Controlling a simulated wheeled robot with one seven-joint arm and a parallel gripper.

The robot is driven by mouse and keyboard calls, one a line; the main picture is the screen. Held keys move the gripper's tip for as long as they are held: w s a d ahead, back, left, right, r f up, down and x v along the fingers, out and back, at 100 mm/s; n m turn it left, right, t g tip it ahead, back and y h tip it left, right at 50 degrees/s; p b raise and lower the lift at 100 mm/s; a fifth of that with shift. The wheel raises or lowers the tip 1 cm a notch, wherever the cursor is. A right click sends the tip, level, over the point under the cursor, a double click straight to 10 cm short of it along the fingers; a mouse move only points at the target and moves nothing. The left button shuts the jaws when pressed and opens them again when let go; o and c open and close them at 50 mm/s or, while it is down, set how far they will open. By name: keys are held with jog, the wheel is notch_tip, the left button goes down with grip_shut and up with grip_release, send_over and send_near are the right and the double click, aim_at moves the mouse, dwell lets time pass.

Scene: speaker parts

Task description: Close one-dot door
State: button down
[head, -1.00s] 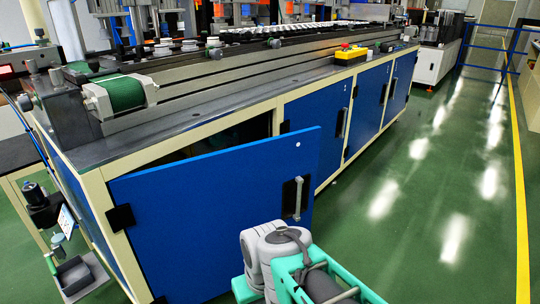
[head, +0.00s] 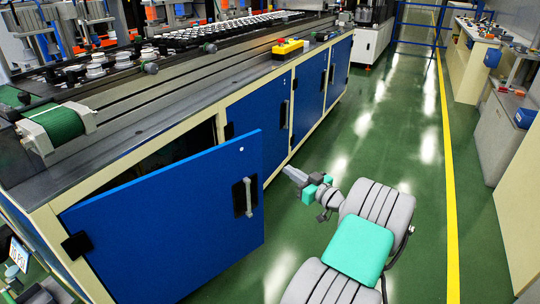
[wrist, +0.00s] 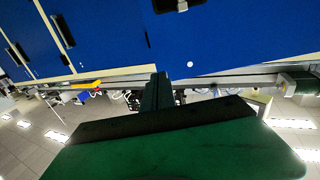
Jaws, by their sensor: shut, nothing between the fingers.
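The one-dot door (head: 165,215) is a blue panel with a white dot near its upper free corner and a black-backed metal handle (head: 245,197). It stands swung open from the cabinet, hinged at its left, with a dark opening behind it. My gripper (head: 288,171) is shut and empty, just right of the door's free edge in the head view; I cannot tell whether it touches the door. In the wrist view the picture is upside down, and the door (wrist: 230,30) with its dot fills the upper right, beyond the dark green gripper body. The fingertips are hard to make out there.
The cabinet's other blue doors (head: 258,116) are shut along the same face. A workbench top with a conveyor (head: 55,122) and a yellow box with a red button (head: 288,48) lies above. The green floor (head: 385,130) to the right is clear up to the yellow line.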

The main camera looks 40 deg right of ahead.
aim_at(258, 151)
jog(key=w+b, duration=0.2)
jog(key=w, duration=1.1)
jog(key=shift+f, duration=0.15)
jog(key=shift+w, duration=0.4)
